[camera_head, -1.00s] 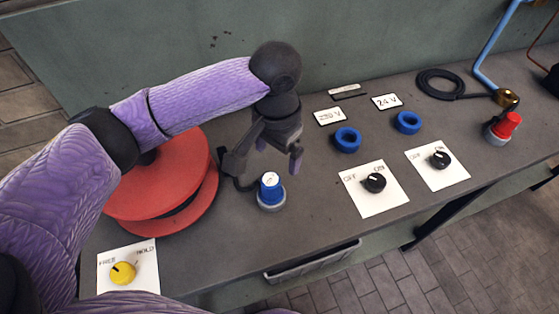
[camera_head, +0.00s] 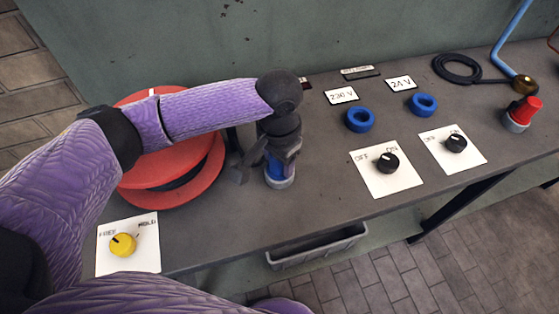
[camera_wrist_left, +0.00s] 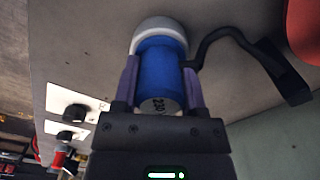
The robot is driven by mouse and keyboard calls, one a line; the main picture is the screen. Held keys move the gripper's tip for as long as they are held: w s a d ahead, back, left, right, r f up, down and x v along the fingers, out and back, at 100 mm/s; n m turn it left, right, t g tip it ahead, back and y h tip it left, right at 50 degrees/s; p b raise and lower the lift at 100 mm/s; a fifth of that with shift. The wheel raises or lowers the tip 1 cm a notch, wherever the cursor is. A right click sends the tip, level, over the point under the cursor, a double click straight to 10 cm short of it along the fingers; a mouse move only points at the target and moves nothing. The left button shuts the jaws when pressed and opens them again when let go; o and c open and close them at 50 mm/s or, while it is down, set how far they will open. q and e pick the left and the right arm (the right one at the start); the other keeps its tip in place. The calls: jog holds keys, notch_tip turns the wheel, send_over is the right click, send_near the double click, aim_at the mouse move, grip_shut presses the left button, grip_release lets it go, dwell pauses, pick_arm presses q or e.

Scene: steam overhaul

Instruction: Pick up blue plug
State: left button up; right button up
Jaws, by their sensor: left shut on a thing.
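The blue plug (camera_head: 275,168) stands upright in a light grey base on the bench, just right of the red reel. My left gripper (camera_head: 278,160) is lowered over it from above and shut on it, hiding most of its body in the head view. In the left wrist view the blue plug (camera_wrist_left: 160,75) sits between the two purple fingers of the left gripper (camera_wrist_left: 160,85), its end marked "230" facing the camera and its pale base (camera_wrist_left: 160,27) beyond. A black cable runs beside it. My right gripper is not in view.
The red reel (camera_head: 205,170) stands close left of the plug. Blue sockets labelled 230 V (camera_head: 360,120) and 24 V (camera_head: 423,104) lie to the right, with two OFF/ON knobs in front. A red plug (camera_head: 523,111) stands far right. A yellow FREE/HOLD knob (camera_head: 123,244) is front left.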

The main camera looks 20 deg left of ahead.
pick_arm(q)
grip_shut()
jog(key=shift+r, duration=0.1)
notch_tip(320, 180, up, 9)
jog(key=p, duration=0.3)
jog(key=shift+r+p, duration=0.2)
jog(key=shift+p, duration=0.15)
jog(key=shift+r, duration=0.25)
